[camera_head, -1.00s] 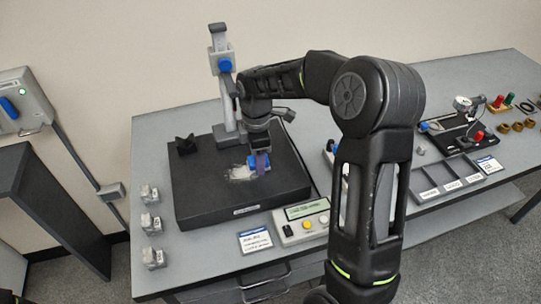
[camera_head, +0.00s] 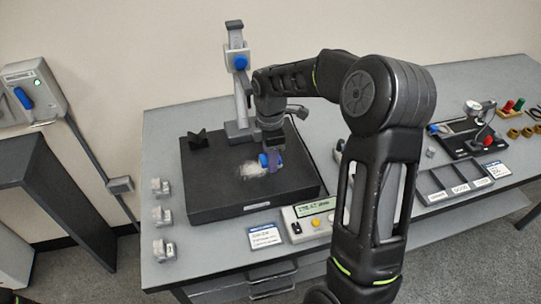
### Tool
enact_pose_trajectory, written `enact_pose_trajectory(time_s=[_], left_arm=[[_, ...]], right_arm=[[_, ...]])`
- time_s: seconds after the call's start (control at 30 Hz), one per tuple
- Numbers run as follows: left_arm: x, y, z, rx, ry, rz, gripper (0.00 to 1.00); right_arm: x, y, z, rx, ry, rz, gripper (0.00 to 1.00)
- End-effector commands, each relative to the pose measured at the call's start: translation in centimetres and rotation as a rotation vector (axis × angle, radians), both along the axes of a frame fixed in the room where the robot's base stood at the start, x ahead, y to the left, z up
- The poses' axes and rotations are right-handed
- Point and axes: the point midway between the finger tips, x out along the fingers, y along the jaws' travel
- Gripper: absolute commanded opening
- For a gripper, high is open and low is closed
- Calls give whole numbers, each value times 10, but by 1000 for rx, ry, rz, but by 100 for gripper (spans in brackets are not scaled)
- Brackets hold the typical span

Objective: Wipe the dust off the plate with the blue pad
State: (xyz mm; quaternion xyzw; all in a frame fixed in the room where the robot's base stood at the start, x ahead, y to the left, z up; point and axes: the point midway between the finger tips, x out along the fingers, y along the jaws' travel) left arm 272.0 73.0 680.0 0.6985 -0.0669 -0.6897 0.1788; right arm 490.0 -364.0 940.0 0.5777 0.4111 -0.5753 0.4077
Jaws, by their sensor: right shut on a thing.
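The plate (camera_head: 215,200) is a thick black slab on the grey bench, left of centre. A pale patch of dust (camera_head: 251,170) lies on its top near the middle. My right gripper (camera_head: 271,156) reaches down over the plate and is shut on the blue pad (camera_head: 264,160). The pad is at the right edge of the dust, low over the plate or touching it; I cannot tell which. The fingers hide part of the pad. My left gripper is not in view.
A grey stand (camera_head: 241,100) with a blue knob rises at the plate's back edge. A small black block (camera_head: 198,139) sits on the plate's back left. A control box (camera_head: 313,216) is in front. Several small metal blocks (camera_head: 162,215) line the bench's left. A divided tray (camera_head: 455,182) is right.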

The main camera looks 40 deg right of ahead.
Motion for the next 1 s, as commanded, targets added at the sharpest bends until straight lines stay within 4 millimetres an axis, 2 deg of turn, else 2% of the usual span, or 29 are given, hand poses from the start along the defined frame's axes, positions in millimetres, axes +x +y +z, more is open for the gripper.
enact_pose_trajectory(time_s=[0.03,0.4,1.0], left_arm=[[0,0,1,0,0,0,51],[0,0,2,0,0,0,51],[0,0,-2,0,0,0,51]], right_arm=[[-1,5,0,8,5,15,2],[-3,-7,2,6,-2,7,2],[-11,-7,-1,4,-4,1,2]])
